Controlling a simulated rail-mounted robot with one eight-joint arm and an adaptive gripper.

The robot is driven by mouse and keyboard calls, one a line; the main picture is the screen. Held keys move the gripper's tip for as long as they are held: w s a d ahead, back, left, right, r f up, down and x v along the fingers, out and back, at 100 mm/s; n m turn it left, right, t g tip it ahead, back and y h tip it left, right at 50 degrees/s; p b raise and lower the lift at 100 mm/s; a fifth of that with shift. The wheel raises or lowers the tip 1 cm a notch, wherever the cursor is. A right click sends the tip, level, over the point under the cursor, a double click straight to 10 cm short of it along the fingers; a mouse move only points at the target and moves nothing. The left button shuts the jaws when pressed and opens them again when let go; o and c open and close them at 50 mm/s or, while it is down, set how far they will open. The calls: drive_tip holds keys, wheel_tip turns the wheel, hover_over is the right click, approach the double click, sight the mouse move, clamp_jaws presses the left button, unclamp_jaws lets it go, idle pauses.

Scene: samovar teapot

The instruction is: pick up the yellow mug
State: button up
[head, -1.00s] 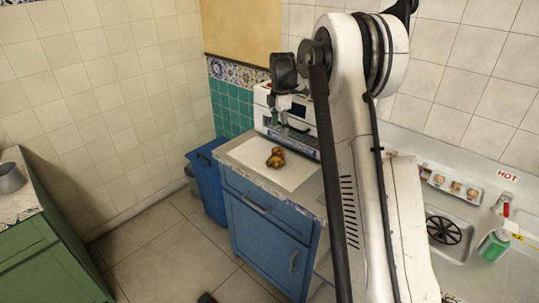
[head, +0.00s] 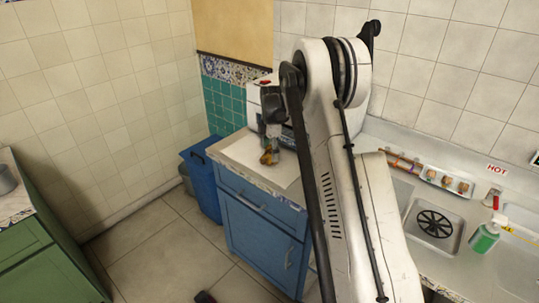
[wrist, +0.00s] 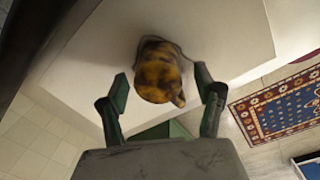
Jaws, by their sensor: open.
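The yellow mug, mottled yellow and dark brown (wrist: 160,72), sits on the white board (wrist: 225,35) on top of the blue cabinet. In the head view the mug (head: 267,158) is partly hidden by my gripper (head: 271,140), which is just above it. In the wrist view my gripper (wrist: 163,90) is open, with one green-tipped finger on each side of the mug. Gaps show between the mug and both fingers. A small protrusion, perhaps the handle, points toward the right finger. I cannot tell how far the fingertips are above the board.
A white appliance (head: 297,115) stands behind the board. A blue bin (head: 203,178) is left of the blue cabinet (head: 262,235). The sink with a green bottle (head: 486,238) is to the right. A patterned rug (wrist: 280,100) lies on the floor.

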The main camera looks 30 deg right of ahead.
drive_tip(key=shift+f, duration=0.5)
drive_tip(key=c, duration=1.2)
drive_tip(key=shift+c, duration=0.6)
drive_tip(key=shift+r, duration=0.15)
